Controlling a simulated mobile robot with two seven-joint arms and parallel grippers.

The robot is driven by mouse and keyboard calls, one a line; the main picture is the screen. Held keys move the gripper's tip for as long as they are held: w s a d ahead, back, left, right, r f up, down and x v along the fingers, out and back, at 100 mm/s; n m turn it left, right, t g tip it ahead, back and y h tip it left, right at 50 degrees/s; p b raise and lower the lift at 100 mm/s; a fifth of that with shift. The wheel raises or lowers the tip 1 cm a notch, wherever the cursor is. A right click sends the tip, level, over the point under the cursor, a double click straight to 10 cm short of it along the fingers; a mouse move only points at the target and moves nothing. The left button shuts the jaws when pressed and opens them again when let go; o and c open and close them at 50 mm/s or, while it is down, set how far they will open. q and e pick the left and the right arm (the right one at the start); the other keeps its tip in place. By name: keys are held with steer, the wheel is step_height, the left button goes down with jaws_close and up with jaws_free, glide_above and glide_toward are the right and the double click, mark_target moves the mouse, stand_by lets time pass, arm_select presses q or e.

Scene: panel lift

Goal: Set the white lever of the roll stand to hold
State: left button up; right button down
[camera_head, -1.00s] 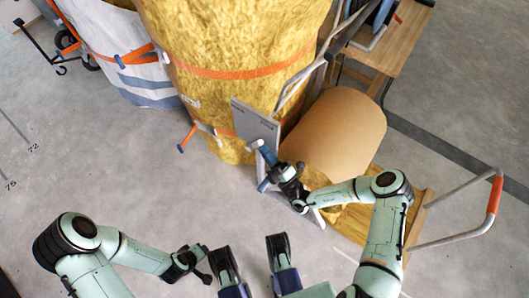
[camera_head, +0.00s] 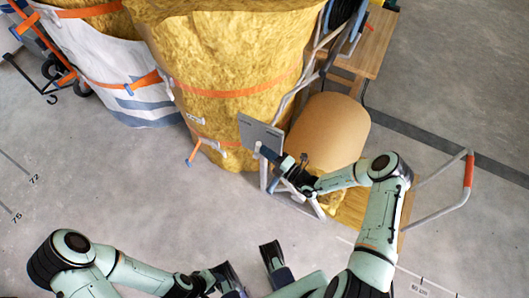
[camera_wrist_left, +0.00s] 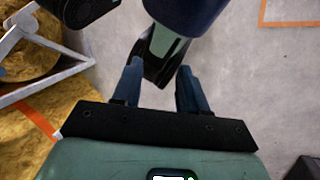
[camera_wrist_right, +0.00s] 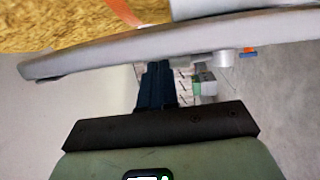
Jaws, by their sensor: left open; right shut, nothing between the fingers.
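The roll stand shows a grey plate (camera_head: 261,132) on white legs (camera_head: 264,175), in front of a yellow roll. My right gripper (camera_head: 266,152) is shut and empty, its blue fingers pointing up-left at the plate's lower edge. I cannot tell whether they touch the stand. In the right wrist view the shut fingers (camera_wrist_right: 158,70) sit just below a light grey bar (camera_wrist_right: 120,53) crossing the picture. I cannot tell whether this bar is the white lever, nor read its setting. My left gripper (camera_wrist_left: 152,80) is open and empty, low over the floor, far from the stand.
Yellow rolls (camera_head: 230,65) with orange straps stand behind. A tan rounded pad (camera_head: 328,130) and a wooden cart with a tubular handle (camera_head: 440,230) stand right of the stand. An orange-and-blue strap end (camera_head: 193,155) hangs left. The grey floor (camera_head: 110,180) at left is clear.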

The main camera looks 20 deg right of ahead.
mark_target(259, 146)
steer(key=w+g+p, duration=0.1)
steer(key=p, duration=0.1)
steer(key=a+r+g+h+p, duration=0.1)
steer(key=p, duration=0.2)
steer(key=w+a+r+g+h+p, duration=0.1)
steer(key=p, duration=0.1)
steer(key=shift+w+r+n+g+p, duration=0.1)
steer(key=shift+w+n+g+p, duration=0.2)
steer(key=shift+w+n+p, duration=0.1)
steer(key=shift+w+a+f+p, duration=0.1)
steer(key=shift+f+p, duration=0.1)
steer(key=shift+p, duration=0.15)
steer(key=shift+w+a+f, duration=0.1)
steer(key=shift+w+a, duration=0.15)
steer(key=shift+w, duration=0.05)
steer(key=shift+w+a+p, duration=0.25)
steer(key=shift+p, duration=0.15)
arm_select(q)
step_height(259, 146, up, 9)
steer(key=shift+r, duration=0.15)
steer(key=shift+a+r, duration=0.1)
arm_select(e)
steer(key=shift+w+a, duration=0.1)
steer(key=shift+w, duration=0.05)
